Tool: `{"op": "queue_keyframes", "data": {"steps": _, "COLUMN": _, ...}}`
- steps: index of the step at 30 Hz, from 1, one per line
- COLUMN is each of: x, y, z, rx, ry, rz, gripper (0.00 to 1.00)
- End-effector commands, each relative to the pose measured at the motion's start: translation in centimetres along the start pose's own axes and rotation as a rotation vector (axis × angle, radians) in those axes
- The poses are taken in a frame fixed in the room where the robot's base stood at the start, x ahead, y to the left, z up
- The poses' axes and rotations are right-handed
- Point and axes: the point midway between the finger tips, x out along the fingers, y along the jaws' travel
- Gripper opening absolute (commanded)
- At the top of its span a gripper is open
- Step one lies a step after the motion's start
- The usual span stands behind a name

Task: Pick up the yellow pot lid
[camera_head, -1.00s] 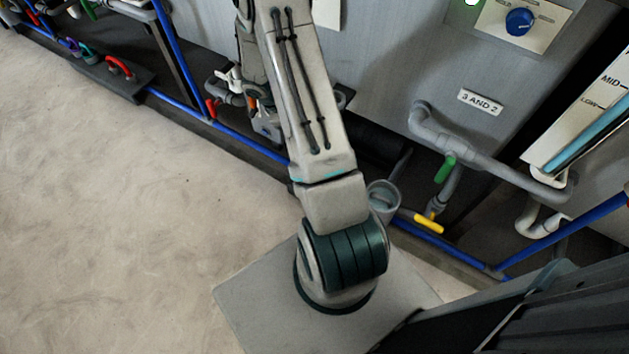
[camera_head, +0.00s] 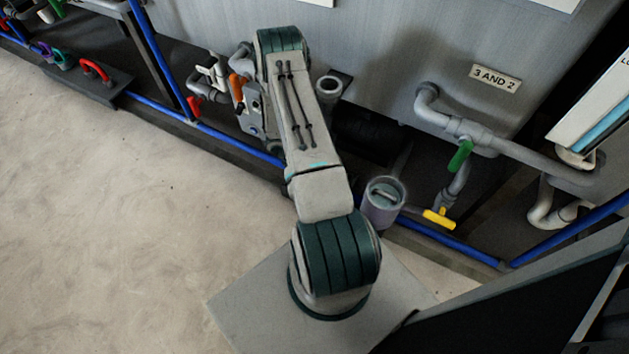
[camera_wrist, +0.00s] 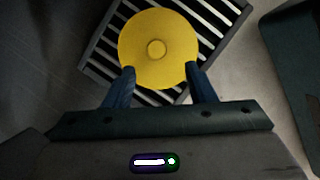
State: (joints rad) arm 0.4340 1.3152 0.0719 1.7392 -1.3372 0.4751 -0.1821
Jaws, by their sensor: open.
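The yellow pot lid (camera_wrist: 158,68) shows in the wrist view as a round yellow disc with a small round knob (camera_wrist: 156,49) in its middle. It lies over a slatted grate. My gripper (camera_wrist: 163,78) is open, with its two dark blue fingertips near the lid's lower edge, one to the left and one to the right. Nothing is held between the fingers. I cannot tell how high the fingers are above the lid. In the head view the lid does not show, and my arm hides the gripper.
The slatted grate (camera_wrist: 99,61) has pale floor (camera_wrist: 262,75) to its right. In the head view, pipes with a green handle (camera_head: 460,156) and a yellow handle (camera_head: 439,219) run along the tank (camera_head: 390,50). A grey cup-like vessel (camera_head: 383,203) stands beside my arm. Open floor (camera_head: 110,210) lies left.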

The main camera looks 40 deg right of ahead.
Motion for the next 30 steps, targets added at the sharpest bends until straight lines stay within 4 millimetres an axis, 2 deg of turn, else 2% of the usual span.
{"op": "queue_keyframes", "data": {"steps": 8, "x": 1.9, "y": 0.1, "z": 0.1, "rx": 0.002, "ry": 0.000, "rz": -0.001, "gripper": 0.50}}
{"op": "queue_keyframes", "data": {"steps": 16, "x": 5.8, "y": 0.4, "z": 0.4, "rx": 0.001, "ry": 0.001, "rz": -0.001, "gripper": 0.50}}
{"op": "queue_keyframes", "data": {"steps": 24, "x": 6.0, "y": 0.4, "z": 0.6, "rx": -0.001, "ry": 0.000, "rz": 0.001, "gripper": 0.50}}
{"op": "queue_keyframes", "data": {"steps": 29, "x": 6.0, "y": 0.4, "z": 0.6, "rx": 0.000, "ry": 0.000, "rz": 0.001, "gripper": 0.06}}
{"op": "queue_keyframes", "data": {"steps": 30, "x": 5.9, "y": 0.4, "z": 0.6, "rx": 0.000, "ry": 0.000, "rz": 0.001, "gripper": 0.01}}
